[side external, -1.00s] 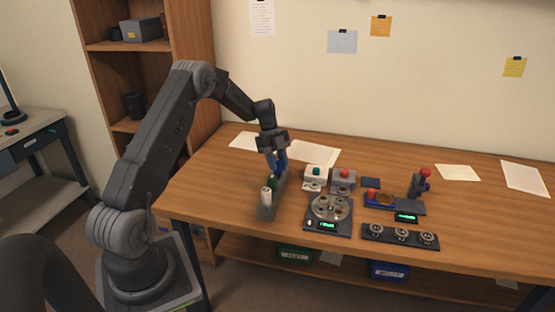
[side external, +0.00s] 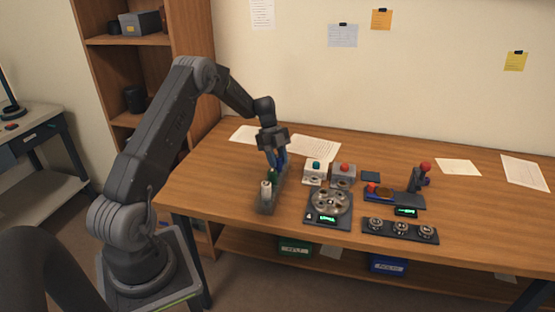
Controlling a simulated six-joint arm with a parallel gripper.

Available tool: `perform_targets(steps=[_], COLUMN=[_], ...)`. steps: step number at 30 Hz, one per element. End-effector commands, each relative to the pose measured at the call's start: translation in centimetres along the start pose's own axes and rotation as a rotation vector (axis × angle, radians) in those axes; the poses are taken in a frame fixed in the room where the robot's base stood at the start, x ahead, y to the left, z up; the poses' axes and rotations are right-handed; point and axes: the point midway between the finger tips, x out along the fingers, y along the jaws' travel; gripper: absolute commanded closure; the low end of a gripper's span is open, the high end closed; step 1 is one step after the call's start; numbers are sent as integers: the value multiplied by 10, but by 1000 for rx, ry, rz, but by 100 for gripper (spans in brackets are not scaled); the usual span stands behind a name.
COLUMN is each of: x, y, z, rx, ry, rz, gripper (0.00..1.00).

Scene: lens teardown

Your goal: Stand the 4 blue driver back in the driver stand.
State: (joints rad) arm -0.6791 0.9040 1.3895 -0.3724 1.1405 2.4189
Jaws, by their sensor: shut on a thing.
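The driver stand (side external: 267,208) is a narrow dark rack near the left part of the table. A white-handled driver (side external: 266,190) stands at its near end, with a green-handled driver (side external: 272,177) behind it. My gripper (side external: 277,158) points down over the stand's far end, shut on the blue driver (side external: 282,158). The blue handle shows between and beside the fingers. The driver's lower end is hidden behind the other handles and the stand, so I cannot tell whether it is seated in a hole.
Right of the stand are a round turntable device (side external: 329,203) with a green display, two button boxes (side external: 315,174) behind it, and a dark tray of round parts (side external: 400,232). A red-knobbed lever (side external: 421,178) stands further right. Papers lie at the back.

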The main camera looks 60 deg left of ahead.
Motion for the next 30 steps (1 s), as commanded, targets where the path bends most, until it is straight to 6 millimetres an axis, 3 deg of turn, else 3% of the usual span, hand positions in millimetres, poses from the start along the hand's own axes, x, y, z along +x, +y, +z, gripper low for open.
perform_targets(steps=[23,24,30], x=[8,8,8], y=[0,0,0], z=[4,4,4], rx=[0,0,0], ry=[0,0,0], rz=[-1,-1,0], gripper=[90,66,47])
